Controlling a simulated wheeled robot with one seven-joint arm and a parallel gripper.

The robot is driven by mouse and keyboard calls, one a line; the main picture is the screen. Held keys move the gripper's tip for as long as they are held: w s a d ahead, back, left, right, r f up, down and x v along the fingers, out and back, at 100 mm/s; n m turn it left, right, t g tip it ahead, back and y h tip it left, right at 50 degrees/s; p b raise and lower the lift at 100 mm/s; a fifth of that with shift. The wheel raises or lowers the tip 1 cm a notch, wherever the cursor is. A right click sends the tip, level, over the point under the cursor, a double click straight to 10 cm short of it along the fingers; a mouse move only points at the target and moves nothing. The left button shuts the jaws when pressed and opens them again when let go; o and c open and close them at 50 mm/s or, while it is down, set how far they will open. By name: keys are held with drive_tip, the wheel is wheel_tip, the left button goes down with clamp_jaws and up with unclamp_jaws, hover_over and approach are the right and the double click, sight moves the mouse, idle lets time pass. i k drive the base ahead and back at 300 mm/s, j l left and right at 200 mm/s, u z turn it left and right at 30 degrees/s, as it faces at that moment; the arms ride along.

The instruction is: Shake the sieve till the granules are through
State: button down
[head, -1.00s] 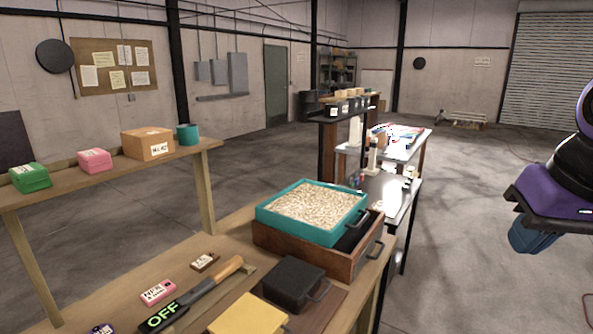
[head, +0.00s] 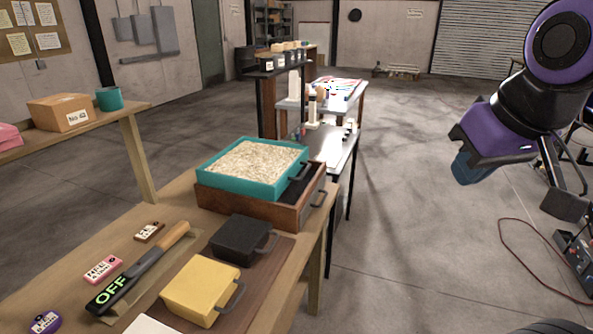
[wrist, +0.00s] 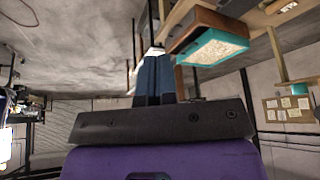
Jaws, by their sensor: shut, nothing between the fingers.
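The sieve (head: 238,188) is a teal square frame with a dark handle on its right side. It is full of pale granules (head: 254,162) and rests on a brown wooden box (head: 292,206) on the bench. The sieve also shows in the wrist view (wrist: 200,54), apart from my gripper. My gripper (wrist: 154,58) has its two blue fingers together with nothing between them. In the head view, my purple and black arm is at the right over the floor, well away from the sieve.
The bench (head: 60,285) also bears a black lidded box (head: 240,238), a yellow box (head: 200,290), and a bar marked OFF (head: 118,288). A shelf behind holds a cardboard box (head: 60,113) and a teal cup (head: 109,98). The floor right of the bench is open; cables lie at far right.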

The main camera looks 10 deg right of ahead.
sight(257, 168)
drive_tip(key=i+l, duration=0.75)
